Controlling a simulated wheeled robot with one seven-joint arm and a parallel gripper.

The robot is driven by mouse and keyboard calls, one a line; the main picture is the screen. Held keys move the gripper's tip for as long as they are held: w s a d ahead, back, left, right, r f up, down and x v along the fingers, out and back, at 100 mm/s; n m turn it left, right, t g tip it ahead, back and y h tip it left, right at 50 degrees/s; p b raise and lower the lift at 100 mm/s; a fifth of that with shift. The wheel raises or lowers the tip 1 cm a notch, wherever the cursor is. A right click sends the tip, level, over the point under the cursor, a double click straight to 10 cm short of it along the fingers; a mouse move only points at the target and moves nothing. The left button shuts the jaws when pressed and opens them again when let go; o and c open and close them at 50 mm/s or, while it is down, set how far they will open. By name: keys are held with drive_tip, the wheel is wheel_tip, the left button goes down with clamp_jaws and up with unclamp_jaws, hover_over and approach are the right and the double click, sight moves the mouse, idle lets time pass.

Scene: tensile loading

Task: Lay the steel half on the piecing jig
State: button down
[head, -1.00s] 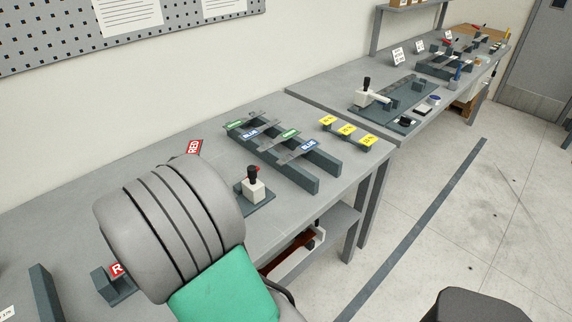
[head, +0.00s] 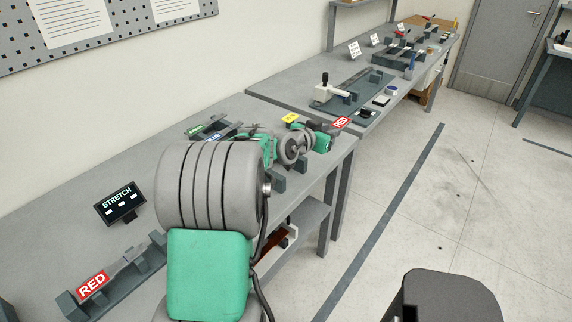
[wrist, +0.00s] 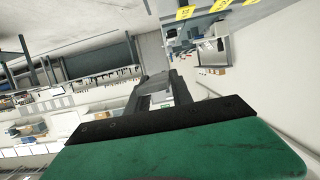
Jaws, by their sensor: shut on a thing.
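My gripper (wrist: 158,100) is shut on a small flat piece, which shows between its fingers in the wrist view. In the head view my arm's end reaches over the rack area of the near bench, and a red tag reading RED (head: 341,123) stands at its tip, apparently the held steel half. The fingers themselves are too small to make out there. A dark jig (head: 72,310) stands at lower left, far from my gripper, with another RED-tagged steel piece (head: 93,285) lying on it. I cannot tell for certain that this is the piecing jig. My arm hides part of the bench.
A STRETCH display (head: 120,205) stands behind the jig. Green and blue tagged pieces on a rack (head: 205,130) are partly hidden by my arm. A yellow tag (head: 290,118) shows beside my wrist. A white-headed device (head: 326,92) stands on the farther bench. Floor at right is mostly open.

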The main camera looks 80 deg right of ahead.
drive_tip(key=w+a+f+p, duration=0.1)
drive_tip(key=w+f, duration=0.3)
drive_tip(key=w+a+f+p, duration=0.1)
drive_tip(key=w+f, duration=0.3)
drive_tip(key=w, duration=0.1)
drive_tip(key=w+a+f+p, duration=0.1)
drive_tip(key=w+f+p, duration=0.1)
drive_tip(key=w+f, duration=0.2)
drive_tip(key=shift+w+a, duration=0.3)
drive_tip(key=shift+a, duration=0.1)
drive_tip(key=shift+f+b, duration=0.3)
drive_tip(key=shift+f, duration=0.1)
drive_tip(key=c, duration=1.1)
unclamp_jaws()
drive_tip(key=shift+p, duration=0.4)
